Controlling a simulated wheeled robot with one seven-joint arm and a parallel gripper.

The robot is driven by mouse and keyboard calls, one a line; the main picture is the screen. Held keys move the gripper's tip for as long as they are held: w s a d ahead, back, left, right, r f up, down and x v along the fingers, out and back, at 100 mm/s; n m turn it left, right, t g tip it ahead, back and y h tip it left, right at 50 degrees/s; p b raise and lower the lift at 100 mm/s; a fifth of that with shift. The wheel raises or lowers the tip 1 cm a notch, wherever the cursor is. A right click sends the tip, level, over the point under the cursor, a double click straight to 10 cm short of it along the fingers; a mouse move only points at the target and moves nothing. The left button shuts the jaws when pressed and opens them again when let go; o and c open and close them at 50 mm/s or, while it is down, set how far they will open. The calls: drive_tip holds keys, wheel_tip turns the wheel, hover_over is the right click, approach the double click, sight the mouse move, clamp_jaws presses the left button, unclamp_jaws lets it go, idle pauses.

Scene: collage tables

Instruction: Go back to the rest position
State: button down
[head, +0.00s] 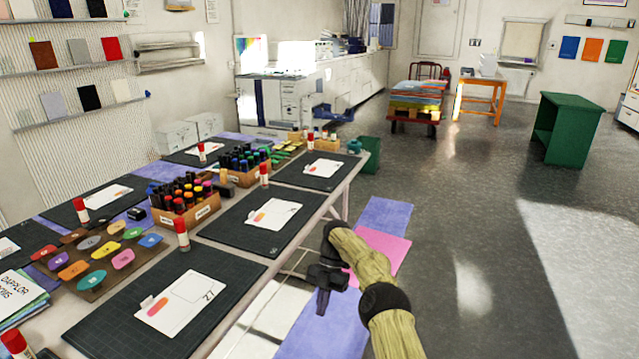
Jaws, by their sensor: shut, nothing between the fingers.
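My gripper (322,302) is in the lower middle of the head view, at the end of my yellow-green arm. It points down beside the right edge of the long table (232,337), over the floor side. Its fingers are together and nothing shows between them. It is apart from the table and from the things on it. The gripper is small and dark here, so fine detail of the fingertips is hard to make out.
Dark cutting mats (110,322) with white cards, red-capped glue sticks (182,235) and marker boxes (187,217) cover the table. A pink sheet (385,250) lies on purple matting (318,335) below. The grey floor (480,230) to the right is open. A green cabinet (568,130) stands beyond.

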drive_tip(key=s+r+m+t+h, duration=0.2)
drive_tip(key=s+r+m+t, duration=0.2)
drive_tip(key=s+r+m, duration=0.5)
drive_tip(key=s+d+r+m+t, duration=0.2)
drive_tip(key=s+d+m, duration=0.5)
drive_tip(key=s+m, duration=0.4)
drive_tip(key=s+d+r+m+t, duration=0.2)
drive_tip(key=s+d+m, duration=0.5)
drive_tip(key=s+m, duration=0.4)
wheel_tip(320, 180, up, 25)
drive_tip(key=p, duration=2.5)
drive_tip(key=shift+w+d+p, duration=0.15)
drive_tip(key=shift+p, duration=0.15)
drive_tip(key=shift+r, duration=0.1)
